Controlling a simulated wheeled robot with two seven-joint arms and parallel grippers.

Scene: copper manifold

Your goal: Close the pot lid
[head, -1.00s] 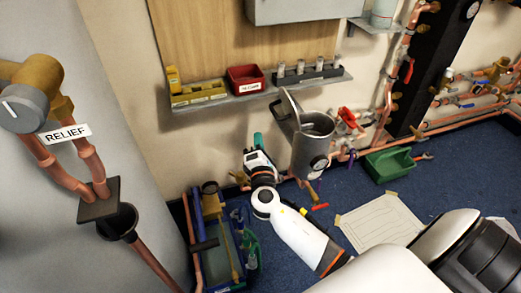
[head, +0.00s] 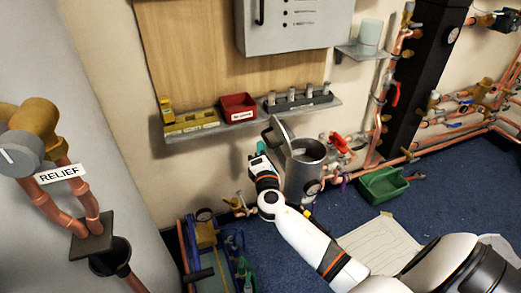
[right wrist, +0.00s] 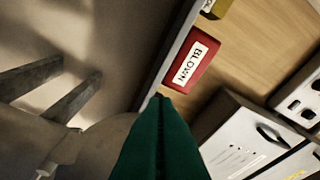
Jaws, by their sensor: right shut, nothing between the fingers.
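The pot (head: 303,175) is a grey metal cylinder with a gauge low on its front, near the wall below the shelf. Its lid (head: 277,134) stands open, raised steeply at the left side of the rim. My right gripper (head: 259,149) is just left of the lid, with green fingertips pointing up. Whether it touches the lid is unclear. In the right wrist view its green fingers (right wrist: 160,115) are shut together with nothing between them. Grey bars and a rounded grey surface show at the left there; I cannot tell what they belong to. My left gripper is not in view.
A shelf (head: 215,128) above the pot carries a red bin (head: 238,106) and yellow trays. A grey cabinet (head: 293,25) hangs above. Copper pipes and red-handled valves (head: 340,143) stand right of the pot. A green crate (head: 382,185) and a blue crate (head: 215,265) are on the floor.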

